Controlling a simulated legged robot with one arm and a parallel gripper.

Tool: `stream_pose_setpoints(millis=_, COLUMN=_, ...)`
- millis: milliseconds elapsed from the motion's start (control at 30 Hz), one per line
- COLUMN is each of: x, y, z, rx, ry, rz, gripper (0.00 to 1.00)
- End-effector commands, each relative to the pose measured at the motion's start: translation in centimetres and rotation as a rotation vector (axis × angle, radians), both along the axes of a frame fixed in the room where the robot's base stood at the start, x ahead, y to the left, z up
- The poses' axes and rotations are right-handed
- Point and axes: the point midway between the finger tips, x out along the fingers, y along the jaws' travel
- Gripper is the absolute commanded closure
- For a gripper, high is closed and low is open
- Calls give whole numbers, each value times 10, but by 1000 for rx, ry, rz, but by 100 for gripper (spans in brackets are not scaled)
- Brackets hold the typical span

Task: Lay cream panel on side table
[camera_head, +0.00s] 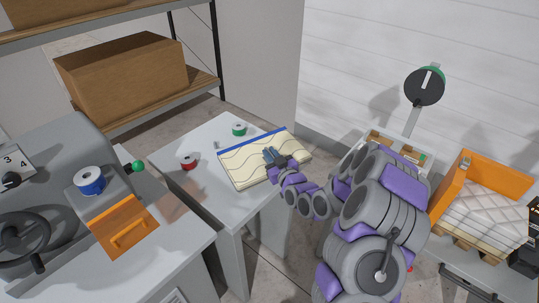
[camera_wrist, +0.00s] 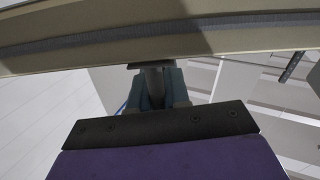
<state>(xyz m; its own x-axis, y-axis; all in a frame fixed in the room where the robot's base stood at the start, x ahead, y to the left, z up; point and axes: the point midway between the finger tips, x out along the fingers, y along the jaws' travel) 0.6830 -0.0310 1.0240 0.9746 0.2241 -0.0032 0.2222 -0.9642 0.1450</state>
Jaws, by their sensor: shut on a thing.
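The cream panel (camera_head: 243,172) is flat, with wavy dark lines and a blue far edge. It is over the right part of the white side table (camera_head: 225,203), and its right end reaches past the table's right side. I cannot tell whether it touches the top. My gripper (camera_head: 269,153) is at the panel's right half and shut on it. In the wrist view the panel (camera_wrist: 100,25) crosses the top as a cream band with a grey stripe, and my gripper's fingers (camera_wrist: 157,78) meet its lower edge. The fingertips are partly hidden there.
Red (camera_head: 188,161) and green (camera_head: 239,129) spools stand on the side table, left of and behind the panel. A grey machine (camera_head: 55,145) with an orange cover (camera_head: 124,226) is at left. A cardboard box (camera_head: 120,75) sits on a shelf. An orange-sided crate (camera_head: 453,185) is at right.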

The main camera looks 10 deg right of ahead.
Motion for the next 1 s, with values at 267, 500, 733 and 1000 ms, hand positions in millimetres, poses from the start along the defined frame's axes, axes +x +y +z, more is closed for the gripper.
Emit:
stream_pose_setpoints(millis=267, x=42, y=-11, z=-3, rx=0, ry=-7, rz=-3, gripper=100)
stream_pose_setpoints(millis=500, x=53, y=-6, z=-3, rx=-4, ry=-5, rz=0, gripper=100)
stream_pose_setpoints(millis=733, x=57, y=-10, z=-32, rx=-2, ry=-2, rz=-2, gripper=100)
stream_pose_setpoints(millis=1000, x=56, y=-13, z=-41, rx=1, ry=-2, rz=-3, gripper=100)
